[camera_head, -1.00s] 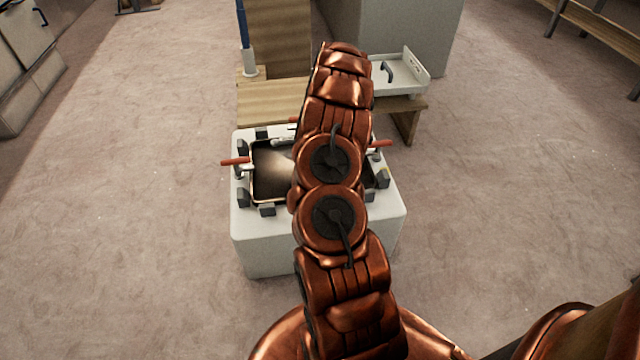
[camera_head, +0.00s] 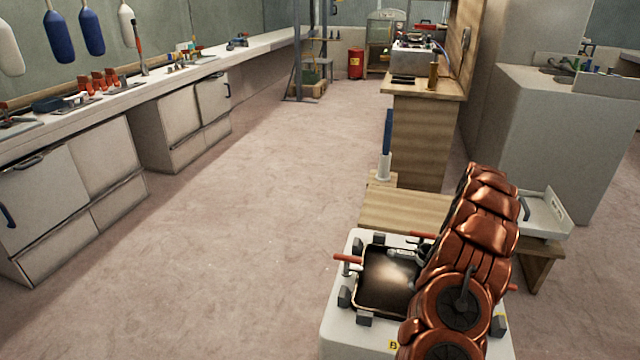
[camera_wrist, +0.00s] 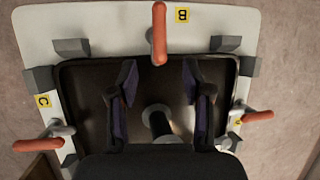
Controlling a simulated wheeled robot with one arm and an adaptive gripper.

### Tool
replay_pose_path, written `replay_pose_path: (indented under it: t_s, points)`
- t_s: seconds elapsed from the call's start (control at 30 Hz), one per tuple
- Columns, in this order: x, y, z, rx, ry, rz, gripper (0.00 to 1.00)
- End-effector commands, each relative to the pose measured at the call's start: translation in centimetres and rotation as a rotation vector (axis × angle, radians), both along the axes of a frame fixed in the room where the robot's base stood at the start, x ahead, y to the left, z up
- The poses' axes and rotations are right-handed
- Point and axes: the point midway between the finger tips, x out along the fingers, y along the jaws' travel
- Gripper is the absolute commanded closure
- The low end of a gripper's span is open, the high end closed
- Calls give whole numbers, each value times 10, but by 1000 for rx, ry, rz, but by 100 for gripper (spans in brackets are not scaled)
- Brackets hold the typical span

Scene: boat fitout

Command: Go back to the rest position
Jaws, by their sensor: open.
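My gripper (camera_wrist: 160,85) is open in the wrist view, with its two dark fingers apart and nothing between them. It points down over a dark rectangular tray-like part (camera_wrist: 92,128) set in a white fixture block (camera_wrist: 105,22). Whether the fingers touch the part cannot be told. In the head view, the same block (camera_head: 345,335) and dark part (camera_head: 385,285) are at the bottom right.
Red-handled clamps (camera_wrist: 159,35) (camera_wrist: 38,145) (camera_wrist: 258,115) and grey blocks ring the part. A wooden bench (camera_head: 400,208) with a white tray (camera_head: 545,215) stands behind the block. A long counter (camera_head: 60,135) runs along the left wall. The floor (camera_head: 230,220) between is clear.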

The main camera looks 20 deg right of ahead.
Motion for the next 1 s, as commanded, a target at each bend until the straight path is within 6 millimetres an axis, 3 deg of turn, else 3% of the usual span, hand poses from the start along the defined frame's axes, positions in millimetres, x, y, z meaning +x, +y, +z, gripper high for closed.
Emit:
replay_pose_path:
  t_s: [0.13, 0.27, 0.5, 0.67, 1.0]
  points:
    - [2, 3, 5, 1, -3, 5, 50]
    - [10, 21, 30, 6, -14, 35, 50]
    - [28, 86, 115, 11, -59, 139, 50]
    - [31, 130, 167, 6, -82, 208, 50]
    - [9, 218, 271, -17, -115, 346, 50]
